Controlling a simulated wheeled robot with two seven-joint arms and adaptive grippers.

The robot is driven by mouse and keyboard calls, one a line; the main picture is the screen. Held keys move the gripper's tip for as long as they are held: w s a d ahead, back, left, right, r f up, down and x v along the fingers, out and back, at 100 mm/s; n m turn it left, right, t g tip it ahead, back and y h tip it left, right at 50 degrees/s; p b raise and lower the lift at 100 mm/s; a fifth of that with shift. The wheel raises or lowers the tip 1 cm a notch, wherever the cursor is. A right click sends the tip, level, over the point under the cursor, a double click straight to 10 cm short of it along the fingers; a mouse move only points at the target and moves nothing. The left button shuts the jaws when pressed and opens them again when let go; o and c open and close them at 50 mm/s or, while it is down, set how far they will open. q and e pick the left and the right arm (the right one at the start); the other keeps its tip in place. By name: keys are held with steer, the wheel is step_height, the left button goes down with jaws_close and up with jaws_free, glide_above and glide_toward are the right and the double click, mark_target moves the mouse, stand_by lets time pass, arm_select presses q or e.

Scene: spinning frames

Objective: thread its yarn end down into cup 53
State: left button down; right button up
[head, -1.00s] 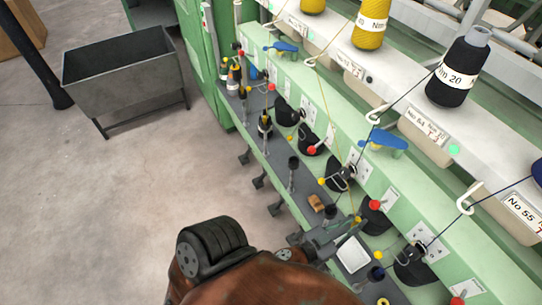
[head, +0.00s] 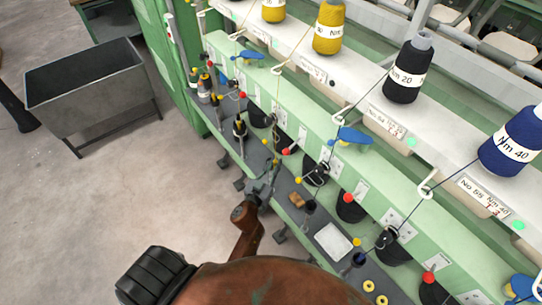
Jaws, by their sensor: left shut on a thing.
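My left gripper (head: 272,172) is shut, low in front of the green machine face and over the grey shelf. A thin yellow yarn runs down from the hook (head: 277,69) under the yellow cone (head: 328,27) towards its fingertips. The yarn end at the fingers is too small to make out. Dark cups (head: 310,206) stand on the shelf to the right, one more (head: 359,258) further along. No number 53 can be read on any cup; the spot right under my gripper is hidden. My right gripper is not in view.
A black cone (head: 407,72) and a blue cone (head: 512,142) feed yarns to neighbouring positions. Small bobbins (head: 205,88) stand at the far end. A grey bin (head: 90,85) stands on the open floor.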

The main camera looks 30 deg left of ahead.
arm_select(q)
steer(key=w+a, duration=0.3)
steer(key=shift+w+a+f, duration=0.1)
steer(key=shift+a+f, duration=0.1)
steer(key=shift+a, duration=0.05)
steer(key=shift+w+a+f+b, duration=0.15)
steer(key=shift+w+a+b, duration=0.3)
steer(key=shift+w+a, duration=0.15)
steer(key=shift+s+d+f+b, duration=0.1)
steer(key=shift+f+b, duration=0.45)
steer(key=shift+f, duration=0.2)
steer(key=shift+d+f+b, duration=0.1)
steer(key=shift+f+b, duration=0.5)
steer(key=shift+f, duration=0.2)
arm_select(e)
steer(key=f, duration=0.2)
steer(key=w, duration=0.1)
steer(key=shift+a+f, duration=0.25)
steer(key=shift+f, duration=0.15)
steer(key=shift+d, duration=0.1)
arm_select(q)
steer(key=c, duration=1.9)
jaws_free()
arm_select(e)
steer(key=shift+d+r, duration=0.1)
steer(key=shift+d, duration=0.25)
